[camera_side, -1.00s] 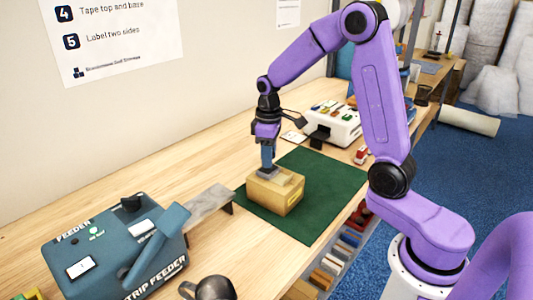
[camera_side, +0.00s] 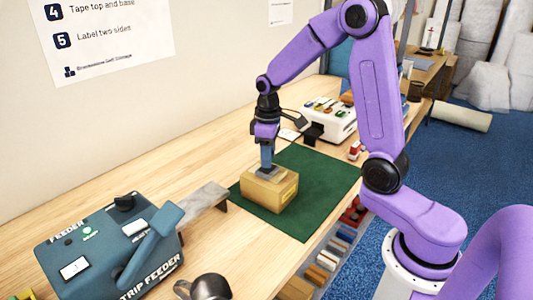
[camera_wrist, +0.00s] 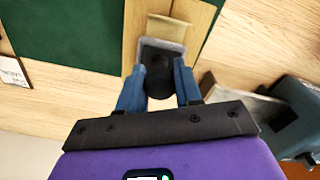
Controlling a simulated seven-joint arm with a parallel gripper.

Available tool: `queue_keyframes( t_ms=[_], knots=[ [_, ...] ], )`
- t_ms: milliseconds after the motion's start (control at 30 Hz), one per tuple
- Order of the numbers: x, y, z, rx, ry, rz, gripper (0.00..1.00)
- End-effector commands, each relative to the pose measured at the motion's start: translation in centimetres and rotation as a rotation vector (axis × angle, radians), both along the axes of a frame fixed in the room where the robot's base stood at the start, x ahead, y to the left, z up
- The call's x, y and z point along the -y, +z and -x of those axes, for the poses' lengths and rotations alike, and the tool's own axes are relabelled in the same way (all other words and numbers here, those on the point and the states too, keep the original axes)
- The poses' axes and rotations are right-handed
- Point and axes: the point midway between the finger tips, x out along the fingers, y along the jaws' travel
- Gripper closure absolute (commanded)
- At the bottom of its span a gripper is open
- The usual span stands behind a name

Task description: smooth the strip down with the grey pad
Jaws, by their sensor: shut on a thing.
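A tan carton (camera_side: 271,193) sits on the green mat (camera_side: 325,172), a small label on its front side. My gripper (camera_side: 267,163) points down over the carton's top, its blue fingers shut on the grey pad (camera_side: 267,172). The pad is at the carton's top and appears to touch it. In the wrist view the pad (camera_wrist: 148,48) shows between the fingers, with a dark round grip on it. A tan strip (camera_wrist: 166,28) runs along the carton top (camera_wrist: 193,14) and out from under the pad. The part beneath the pad is hidden.
A blue-grey strip feeder (camera_side: 110,245) stands at the front left, its metal outlet plate (camera_side: 203,197) reaching close to the mat. A white machine (camera_side: 330,120) stands behind the mat. A dark rounded tool (camera_side: 208,287) lies at the front edge. The mat's right part is clear.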

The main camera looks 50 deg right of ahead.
Motion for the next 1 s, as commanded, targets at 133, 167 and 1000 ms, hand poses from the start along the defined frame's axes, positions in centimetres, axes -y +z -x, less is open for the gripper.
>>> queue_keyframes(
  t_ms=[133, 167, 1000],
  knots=[
    [0.0, -0.2, 0.3, -0.013, 0.0, -0.001, 0.9],
    [0.0, -0.2, 0.3, -0.013, 0.0, 0.0, 0.9],
    [0.1, 0.1, 2.1, -0.006, 0.0, -0.001, 0.9]
  ],
)
